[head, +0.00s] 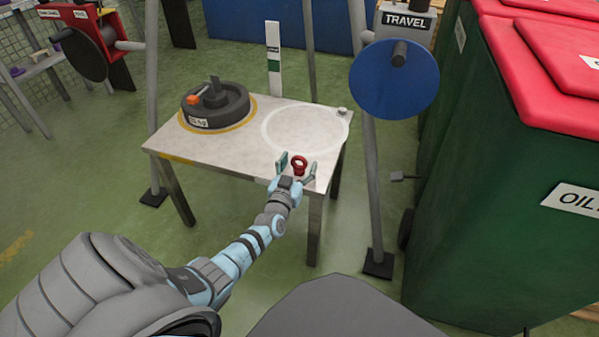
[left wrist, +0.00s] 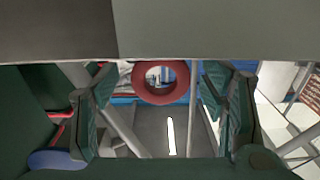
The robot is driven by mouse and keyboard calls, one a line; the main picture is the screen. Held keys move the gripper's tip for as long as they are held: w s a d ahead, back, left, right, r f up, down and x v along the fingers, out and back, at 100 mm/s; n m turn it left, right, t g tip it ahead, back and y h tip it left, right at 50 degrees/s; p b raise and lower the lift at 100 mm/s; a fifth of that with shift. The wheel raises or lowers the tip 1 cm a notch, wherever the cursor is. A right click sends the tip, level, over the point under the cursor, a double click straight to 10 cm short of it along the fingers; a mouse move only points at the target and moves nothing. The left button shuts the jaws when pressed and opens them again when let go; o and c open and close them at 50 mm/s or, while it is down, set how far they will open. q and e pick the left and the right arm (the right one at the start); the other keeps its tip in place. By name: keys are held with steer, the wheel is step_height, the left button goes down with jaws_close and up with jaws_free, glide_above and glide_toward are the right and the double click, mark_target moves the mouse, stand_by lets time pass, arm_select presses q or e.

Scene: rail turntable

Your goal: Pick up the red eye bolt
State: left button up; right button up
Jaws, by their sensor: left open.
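The red eye bolt (head: 299,164) stands at the front right part of the grey table, its ring upright. My left gripper (head: 296,168) is open at the table's front edge, with one finger on each side of the bolt in the head view. In the left wrist view the red ring of the eye bolt (left wrist: 160,83) shows between the two open fingers of my left gripper (left wrist: 162,108), apart from both. The lower part of the bolt is hard to make out. My right gripper does not show.
A dark round weight (head: 216,105) with an orange piece sits in a yellow ring at the table's left. A white circle (head: 305,128) on the table (head: 205,151) is empty. Grey posts flank the table. A green bin with a red lid (head: 500,150) stands close on the right.

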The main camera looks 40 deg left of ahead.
arm_select(q)
steer(key=shift+w, duration=0.15)
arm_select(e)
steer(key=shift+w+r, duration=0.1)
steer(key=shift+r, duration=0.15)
arm_select(q)
steer(key=c, duration=1.3)
steer(key=shift+r, duration=0.1)
steer(key=shift+c, duration=0.2)
